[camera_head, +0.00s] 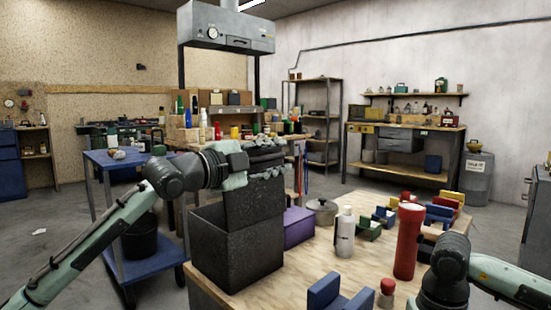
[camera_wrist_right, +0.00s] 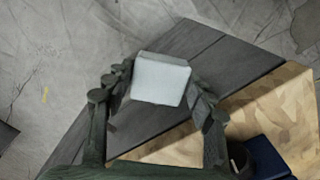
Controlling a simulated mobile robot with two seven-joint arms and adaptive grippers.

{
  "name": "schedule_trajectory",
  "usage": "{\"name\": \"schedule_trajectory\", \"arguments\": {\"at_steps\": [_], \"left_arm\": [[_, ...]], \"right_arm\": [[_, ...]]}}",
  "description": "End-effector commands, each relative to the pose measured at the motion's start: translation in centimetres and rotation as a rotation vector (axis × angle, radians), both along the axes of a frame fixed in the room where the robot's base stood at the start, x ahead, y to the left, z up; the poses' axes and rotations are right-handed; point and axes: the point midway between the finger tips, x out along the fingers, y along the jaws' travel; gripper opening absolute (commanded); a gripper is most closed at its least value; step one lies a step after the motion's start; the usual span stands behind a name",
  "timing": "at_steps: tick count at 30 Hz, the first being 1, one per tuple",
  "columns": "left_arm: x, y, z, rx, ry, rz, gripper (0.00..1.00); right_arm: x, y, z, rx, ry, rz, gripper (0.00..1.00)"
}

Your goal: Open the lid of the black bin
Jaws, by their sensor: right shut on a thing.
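The black bin (camera_head: 238,262) stands at the left edge of the wooden table, its opening uncovered. Its lid (camera_head: 252,203) stands about upright at the back of the bin. My left gripper (camera_head: 268,158) is at the lid's top edge, its dark fingers lying across it. Whether it touches the lid or how far its fingers are apart is unclear. My right gripper (camera_wrist_right: 158,92) shows in the right wrist view, its dark fingers on both sides of a pale grey block (camera_wrist_right: 160,80) and shut on it. It is outside the head view, where only part of my right arm shows.
On the wooden table (camera_head: 270,288) are a purple box (camera_head: 298,228), a pot (camera_head: 322,211), a white bottle (camera_head: 344,236), a red cylinder (camera_head: 408,243) and several coloured bins. A blue cart (camera_head: 125,160) stands left of the table.

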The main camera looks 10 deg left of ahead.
Motion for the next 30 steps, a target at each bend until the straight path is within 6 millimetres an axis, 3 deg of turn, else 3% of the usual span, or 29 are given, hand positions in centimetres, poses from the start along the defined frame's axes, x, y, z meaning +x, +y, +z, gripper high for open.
{"name": "schedule_trajectory", "arguments": {"at_steps": [7, 21, 30], "left_arm": [[-1.3, 1.2, -0.1, 0.001, 0.000, 0.003, 0.33], [-8.4, 6.8, -0.1, 0.003, 0.001, 0.003, 0.33], [-9.5, 7.4, 0.0, 0.000, 0.000, 0.000, 0.33]], "right_arm": [[0.0, 0.0, 0.0, 0.000, 0.000, 0.000, 0.27], [0.0, 0.0, 0.0, 0.000, 0.000, 0.000, 0.27], [0.0, 0.0, 0.0, 0.000, 0.000, 0.000, 0.27]]}}
